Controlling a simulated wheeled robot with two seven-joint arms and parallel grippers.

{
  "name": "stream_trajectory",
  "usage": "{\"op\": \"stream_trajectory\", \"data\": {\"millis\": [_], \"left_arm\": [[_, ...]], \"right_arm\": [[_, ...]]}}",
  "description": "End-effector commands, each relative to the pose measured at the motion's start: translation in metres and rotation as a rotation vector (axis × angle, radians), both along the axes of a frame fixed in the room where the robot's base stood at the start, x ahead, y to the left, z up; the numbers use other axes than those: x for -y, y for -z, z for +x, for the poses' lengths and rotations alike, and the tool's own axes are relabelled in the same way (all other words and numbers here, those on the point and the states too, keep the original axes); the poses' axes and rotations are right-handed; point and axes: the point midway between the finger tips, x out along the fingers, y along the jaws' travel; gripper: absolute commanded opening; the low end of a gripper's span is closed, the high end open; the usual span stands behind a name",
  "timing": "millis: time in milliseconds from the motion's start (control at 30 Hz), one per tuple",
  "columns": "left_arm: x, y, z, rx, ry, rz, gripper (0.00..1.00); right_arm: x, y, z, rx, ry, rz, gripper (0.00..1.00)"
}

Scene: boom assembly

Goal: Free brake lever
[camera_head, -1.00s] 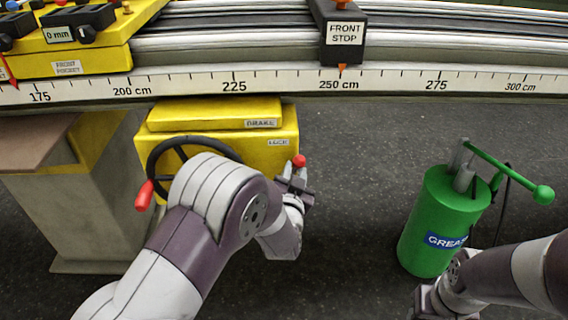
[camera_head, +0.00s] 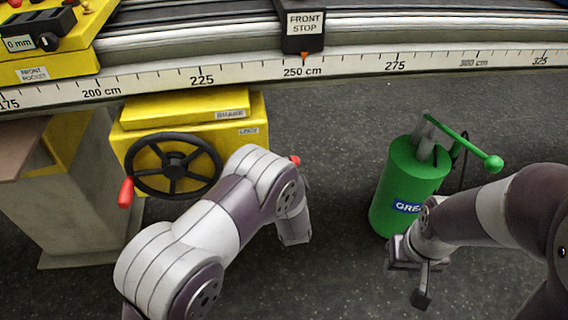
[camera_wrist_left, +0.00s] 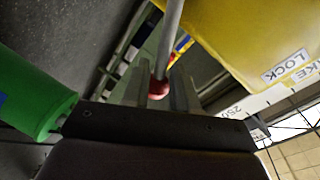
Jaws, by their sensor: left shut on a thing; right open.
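The yellow brake box (camera_head: 190,133) has a black handwheel (camera_head: 174,168) with a red handle and a LOCK label on its right side. The brake lever's red knob (camera_head: 294,160) shows just right of the box, and my left arm hides its rod. In the left wrist view the grey lever rod (camera_wrist_left: 170,40) with its red knob (camera_wrist_left: 158,88) lies between the fingers of my left gripper (camera_wrist_left: 160,82), which is shut on it. My right gripper (camera_head: 410,284) is open and empty, low in front of the green grease pump.
The green grease pump (camera_head: 403,190) stands on the floor at right, its handle (camera_head: 470,145) sticking out to the right. The scale rail with the front stop (camera_head: 304,27) runs across above. A grey pedestal (camera_head: 75,220) stands at left. Dark floor is clear between box and pump.

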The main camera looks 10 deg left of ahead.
Motion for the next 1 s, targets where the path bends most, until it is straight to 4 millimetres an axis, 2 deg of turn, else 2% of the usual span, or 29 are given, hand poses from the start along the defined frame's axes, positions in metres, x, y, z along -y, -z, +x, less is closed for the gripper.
{"op": "stream_trajectory", "data": {"millis": [600, 633, 700, 1000], "left_arm": [[0.0055, 0.0013, 0.0016, -0.005, 0.010, 0.032, 0.00], [0.0057, 0.0013, 0.0016, -0.005, 0.010, 0.032, 0.37], [0.0053, 0.0014, 0.0015, -0.006, 0.009, 0.032, 0.54], [0.0041, 0.0008, -0.0015, -0.008, 0.005, 0.032, 0.54]], "right_arm": [[0.0000, -0.0028, 0.0000, 0.000, 0.000, 0.000, 0.43], [0.0000, -0.0028, 0.0000, 0.000, 0.000, 0.000, 0.43], [0.0000, -0.0027, 0.0000, 0.000, 0.000, 0.000, 0.43], [0.0000, -0.0047, -0.0001, 0.000, 0.000, 0.000, 0.43]]}}
